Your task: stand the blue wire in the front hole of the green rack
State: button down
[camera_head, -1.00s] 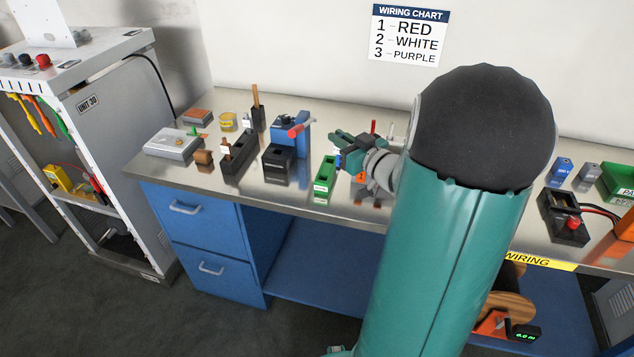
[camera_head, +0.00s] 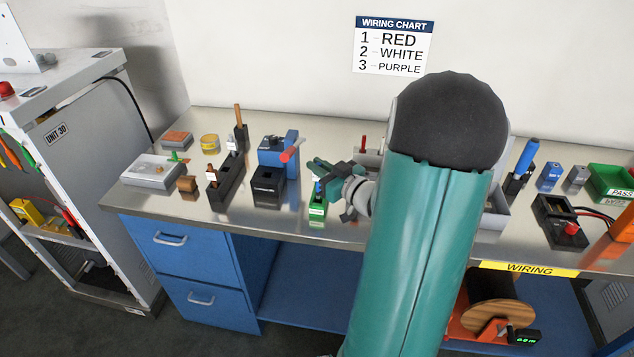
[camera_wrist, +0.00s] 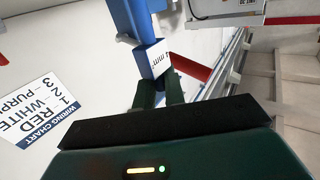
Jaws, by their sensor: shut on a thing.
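My gripper (camera_head: 322,172) is shut on the blue wire (camera_head: 317,187), which carries a white tag. The wire hangs roughly upright below the fingers, directly over the small green rack (camera_head: 317,221) near the bench's front edge. The wire's lower end meets the rack's outline, and I cannot tell whether it is inside the front hole or just above it. In the wrist view the fingers (camera_wrist: 160,92) close at a blue piece with a white tag (camera_wrist: 153,59) reading "mm²". The rack's holes are not clearly visible.
A black block (camera_head: 268,188) and a blue device (camera_head: 277,152) with a red handle (camera_head: 291,150) stand left of the rack. A longer dark rack (camera_head: 227,184) is farther left.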

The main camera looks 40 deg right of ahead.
notch_tip(320, 180, down, 4)
jog(key=shift+r, duration=0.2)
jog(key=shift+w+f, duration=0.15)
jog(key=shift+f, duration=0.5)
jog(key=c, duration=1.5)
grip_release()
